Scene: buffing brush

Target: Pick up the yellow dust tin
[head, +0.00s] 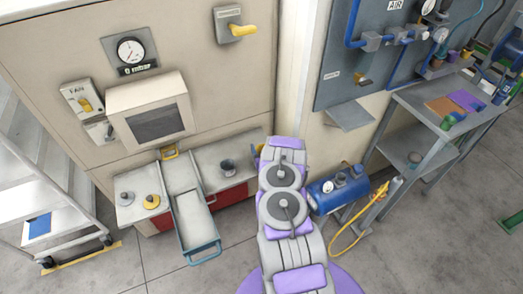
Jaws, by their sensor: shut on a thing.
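My arm reaches from the bottom edge up to the wall bench, and its end covers most of my gripper (262,158). A small yellow piece, which looks like the yellow dust tin (259,149), shows at the left edge of the arm's end. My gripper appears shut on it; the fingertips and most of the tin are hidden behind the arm. I cannot tell whether the tin touches the bench.
The grey bench (209,152) holds a dark cup (228,167), a yellow-based knobbed piece (151,202) and a grey one (126,199). A blue-edged tray (195,222) slopes out in front. A blue tank (340,190) with a yellow hose (350,232) stands right of my arm.

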